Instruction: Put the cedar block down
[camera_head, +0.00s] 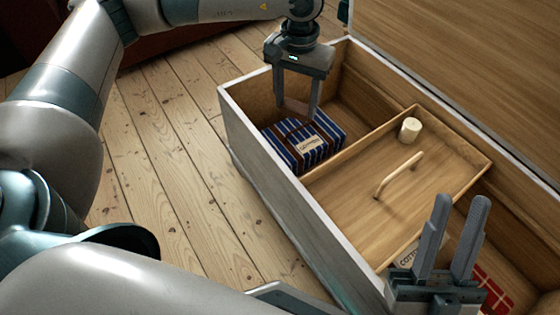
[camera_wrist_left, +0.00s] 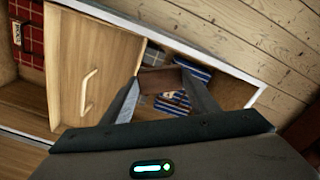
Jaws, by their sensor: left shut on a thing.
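My left gripper (camera_head: 297,112) hangs fingers-down over the left compartment of an open wooden chest (camera_head: 262,150). It is shut on a small brown block, the cedar block (camera_wrist_left: 160,80), which shows between the fingers in the left wrist view. The block is held above a blue striped folded cloth (camera_head: 318,148) with a pale label. I cannot tell whether the block touches the cloth. My right gripper (camera_head: 462,202) is open and empty, fingers up, in front of the chest's right part.
A wooden tray (camera_head: 350,185) with a curved handle (camera_head: 398,175) covers the chest's middle. A white cylinder (camera_head: 410,129) stands on it. A red plaid cloth (camera_head: 492,289) lies in the right compartment. Bare floorboards (camera_head: 165,165) are clear left of the chest.

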